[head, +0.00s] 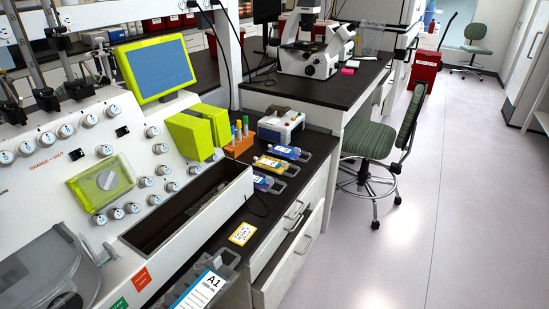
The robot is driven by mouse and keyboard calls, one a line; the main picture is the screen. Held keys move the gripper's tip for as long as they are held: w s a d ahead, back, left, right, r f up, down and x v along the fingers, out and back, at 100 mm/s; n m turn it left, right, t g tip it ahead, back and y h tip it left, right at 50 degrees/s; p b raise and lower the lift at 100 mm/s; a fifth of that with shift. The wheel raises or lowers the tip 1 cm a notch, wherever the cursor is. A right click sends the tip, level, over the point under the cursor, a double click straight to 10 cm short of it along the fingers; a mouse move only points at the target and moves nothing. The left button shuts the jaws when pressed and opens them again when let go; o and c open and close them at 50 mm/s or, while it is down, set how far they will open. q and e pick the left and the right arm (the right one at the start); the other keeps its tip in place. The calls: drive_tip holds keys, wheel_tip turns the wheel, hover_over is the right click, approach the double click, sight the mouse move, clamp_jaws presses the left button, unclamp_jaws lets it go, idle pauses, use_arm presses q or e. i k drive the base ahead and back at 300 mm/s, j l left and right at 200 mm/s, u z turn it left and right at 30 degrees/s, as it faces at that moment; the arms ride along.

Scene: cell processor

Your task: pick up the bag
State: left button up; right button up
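Several flat, greyish pouches that look like bags lie on the dark counter beside the cell processor. One has a blue label (286,152), one a yellow label (268,163), and one a blue-purple label (262,181). A larger one with a white and blue label reading A1 (203,287) lies at the bottom edge, partly cut off. I cannot tell which one is the task's bag. Neither of my grippers shows in the head view.
The white cell processor (60,160) with a lime-framed screen (157,68) fills the left. An orange rack of tubes (239,144) and a small white device (281,126) stand behind the pouches. A drawer (285,262) stands open. A green chair (370,140) stands right; floor (440,220) is clear.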

sight(280, 166)
drive_tip(key=i+l+u, duration=0.1)
drive_tip(key=i+l, duration=0.2)
drive_tip(key=i+l+u, duration=0.15)
drive_tip(key=i+l, duration=0.15)
drive_tip(key=l, duration=0.25)
